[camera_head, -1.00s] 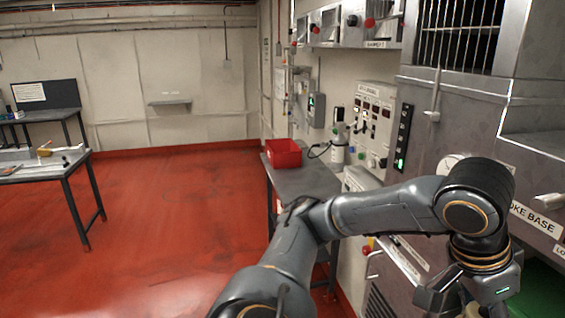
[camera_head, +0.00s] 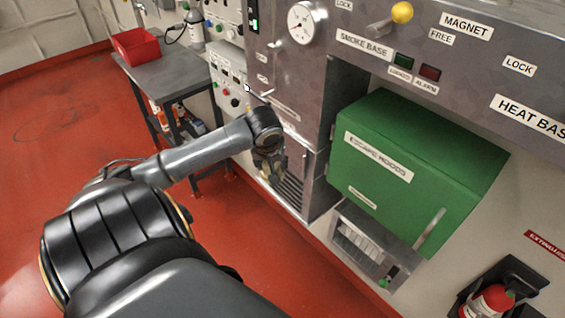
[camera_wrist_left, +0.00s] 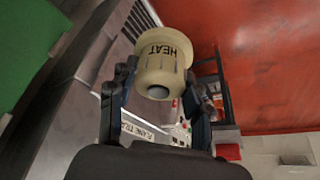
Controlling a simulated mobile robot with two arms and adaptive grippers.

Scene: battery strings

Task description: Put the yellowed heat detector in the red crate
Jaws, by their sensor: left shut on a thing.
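My left gripper (camera_wrist_left: 163,82) is shut on the yellowed heat detector (camera_wrist_left: 164,55), a cream round body marked HEAT, in the left wrist view. In the head view the gripper (camera_head: 270,170) hangs in front of the grey cabinet, left of the green box, and the detector is small and mostly hidden there. The red crate (camera_head: 137,48) stands on a grey side table at the upper left of the head view, well apart from the gripper. My right gripper is not in view.
The grey side table (camera_head: 172,76) has bottles on its lower shelf. A green escape hoods box (camera_head: 410,160) sticks out right of the gripper. The smoke base panel (camera_head: 365,42) is above it. An extinguisher (camera_head: 488,302) is at lower right. Red floor (camera_head: 60,130) is open at left.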

